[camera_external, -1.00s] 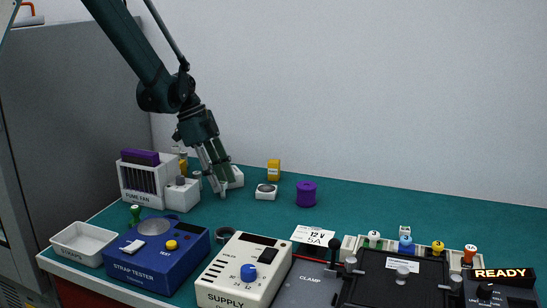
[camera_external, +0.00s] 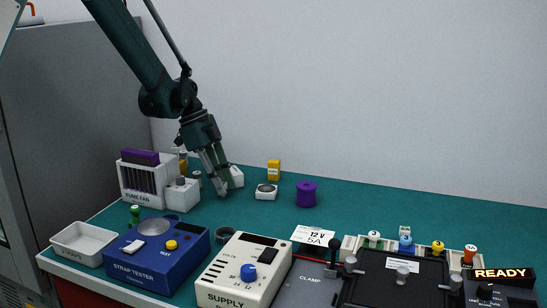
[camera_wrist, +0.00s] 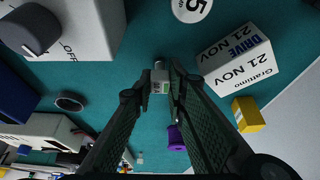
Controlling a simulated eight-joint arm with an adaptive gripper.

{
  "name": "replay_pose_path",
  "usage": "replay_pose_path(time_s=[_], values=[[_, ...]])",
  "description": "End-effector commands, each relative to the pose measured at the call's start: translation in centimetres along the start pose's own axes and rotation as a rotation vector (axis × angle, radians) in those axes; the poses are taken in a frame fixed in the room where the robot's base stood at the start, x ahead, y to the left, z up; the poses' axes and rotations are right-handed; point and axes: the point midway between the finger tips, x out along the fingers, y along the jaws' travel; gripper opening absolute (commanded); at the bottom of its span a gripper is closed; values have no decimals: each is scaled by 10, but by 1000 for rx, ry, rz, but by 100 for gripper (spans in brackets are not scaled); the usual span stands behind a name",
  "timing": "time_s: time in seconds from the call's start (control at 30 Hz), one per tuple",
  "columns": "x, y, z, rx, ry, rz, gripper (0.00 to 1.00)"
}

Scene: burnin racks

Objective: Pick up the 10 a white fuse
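A small white fuse with a green band and a metal end cap (camera_wrist: 161,83) sits between my fingertips in the wrist view. Its marking is too small to read. My gripper (camera_wrist: 161,78) has its two fingers close on either side of the fuse, with no clear gap showing. In the external view my gripper (camera_external: 222,190) points down at the green table, right of the fume fan. The fuse is not clearly visible there, and I cannot tell whether it touches the table.
The fume fan (camera_external: 143,184) stands left. The blue strap tester (camera_external: 158,262) and supply (camera_external: 243,270) are in front.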

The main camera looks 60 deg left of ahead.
Motion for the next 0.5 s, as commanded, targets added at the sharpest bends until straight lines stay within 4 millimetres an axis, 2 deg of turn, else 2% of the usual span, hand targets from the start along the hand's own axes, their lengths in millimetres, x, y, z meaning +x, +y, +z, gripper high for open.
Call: replay_pose_path(time_s=[0.33, 0.5], values=[[-1, 0, 0, 0, 0, 0, 4], [-8, 0, -4, 0, 0, 0, 4]])
